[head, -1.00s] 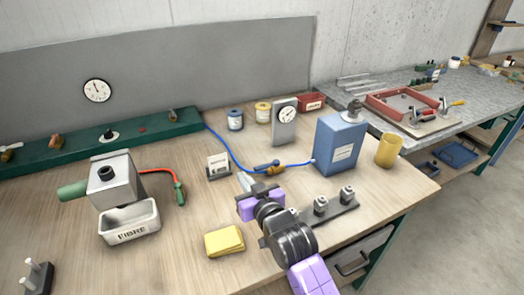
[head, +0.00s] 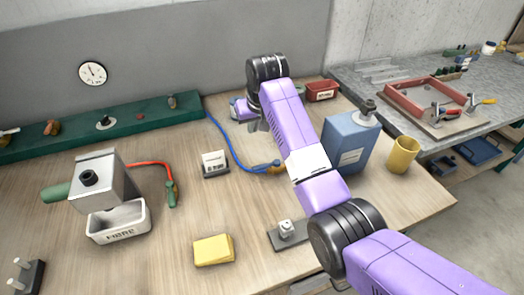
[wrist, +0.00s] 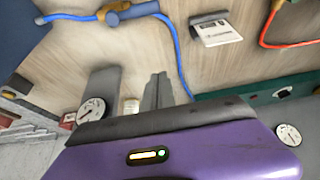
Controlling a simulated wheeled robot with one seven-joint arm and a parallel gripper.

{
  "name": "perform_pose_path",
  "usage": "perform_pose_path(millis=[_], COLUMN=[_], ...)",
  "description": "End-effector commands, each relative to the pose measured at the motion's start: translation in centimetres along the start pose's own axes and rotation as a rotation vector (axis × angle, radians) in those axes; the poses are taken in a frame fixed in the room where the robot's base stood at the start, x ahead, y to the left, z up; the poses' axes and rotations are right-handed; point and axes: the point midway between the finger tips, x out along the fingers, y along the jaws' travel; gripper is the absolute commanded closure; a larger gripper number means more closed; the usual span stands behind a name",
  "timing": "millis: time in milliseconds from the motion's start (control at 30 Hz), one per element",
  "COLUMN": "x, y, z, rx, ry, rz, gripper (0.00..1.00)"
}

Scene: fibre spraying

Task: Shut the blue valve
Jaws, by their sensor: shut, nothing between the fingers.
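The blue valve, a brass-coloured body (head: 272,167) on the blue hose, lies on the bench, partly hidden by my arm in the head view. In the wrist view its blue handle (wrist: 138,11) shows at the top, lying roughly in line with the hose. My gripper (head: 252,126) is at the back of the bench, beyond the valve and apart from it. In the wrist view its fingers (wrist: 157,90) are together and empty. The blue hose (head: 222,140) runs from the green rail to the valve.
A blue box (head: 352,140) and a yellow cup (head: 403,155) stand to the right. A card holder (head: 214,163) is left of the valve. A dial gauge (wrist: 91,109) stands near my fingers. A yellow sponge (head: 213,250) and the fibre hopper (head: 100,180) are nearer the front.

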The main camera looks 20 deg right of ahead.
Motion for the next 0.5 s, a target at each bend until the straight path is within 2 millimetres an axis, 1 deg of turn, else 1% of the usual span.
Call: perform_pose_path(millis=[33,100,200,500], x=[0.1,0.1,0.0,0.0], y=[0.0,0.0,0.1,0.1], z=[0.9,1.9,2.6,2.8], rx=[0.001,0.003,0.004,0.006], ry=[-0.040,-0.079,-0.109,-0.115], rz=[0.001,0.002,0.003,0.003], gripper=[1.00,1.00,1.00,1.00])
